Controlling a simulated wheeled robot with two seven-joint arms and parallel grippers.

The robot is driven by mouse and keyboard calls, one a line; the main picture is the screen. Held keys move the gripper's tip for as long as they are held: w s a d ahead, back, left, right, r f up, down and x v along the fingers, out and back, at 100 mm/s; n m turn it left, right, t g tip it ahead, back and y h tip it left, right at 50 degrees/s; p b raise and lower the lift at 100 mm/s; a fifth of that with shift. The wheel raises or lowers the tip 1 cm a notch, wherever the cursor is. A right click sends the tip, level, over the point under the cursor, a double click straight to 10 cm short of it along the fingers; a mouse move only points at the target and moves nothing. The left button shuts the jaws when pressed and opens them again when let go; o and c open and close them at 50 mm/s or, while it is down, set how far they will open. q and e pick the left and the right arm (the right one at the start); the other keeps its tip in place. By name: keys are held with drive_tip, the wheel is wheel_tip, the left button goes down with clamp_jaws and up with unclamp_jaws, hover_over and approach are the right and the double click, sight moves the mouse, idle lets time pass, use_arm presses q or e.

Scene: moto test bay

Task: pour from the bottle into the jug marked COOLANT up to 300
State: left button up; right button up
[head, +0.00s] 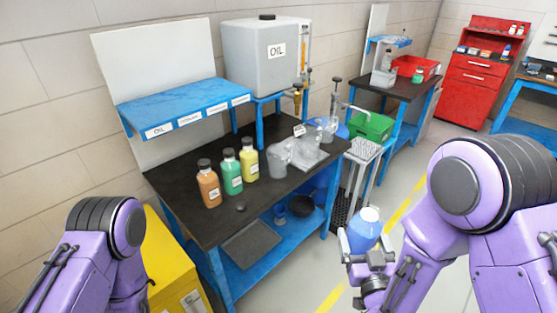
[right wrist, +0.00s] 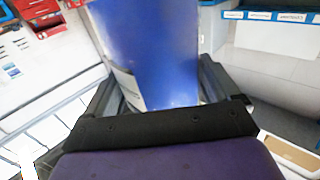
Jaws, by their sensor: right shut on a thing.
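My right gripper (head: 364,250) is shut on a blue bottle (head: 364,229), which it holds in front of the workbench's right end, over the floor. The bottle looks roughly upright, and its top is pale. In the right wrist view the blue bottle (right wrist: 150,45) fills the space between the fingers, with part of a pale label at its left edge. A clear jug (head: 279,156) stands on the dark workbench, and another clear jug (head: 327,130) stands farther back on the right. No COOLANT marking is readable on either. My left arm shows at lower left, but its gripper is out of view.
Orange (head: 208,185), green (head: 231,172) and yellow (head: 249,160) capped bottles stand on the workbench (head: 180,176). A small dark cap (head: 241,207) lies near its front edge. A grey OIL tank (head: 262,60) stands behind. A yellow cabinet (head: 170,265) is at left.

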wheel_tip(320, 180, down, 14)
drive_tip(key=b, duration=1.4)
drive_tip(key=shift+d+f, duration=0.15)
drive_tip(key=shift+f, duration=0.05)
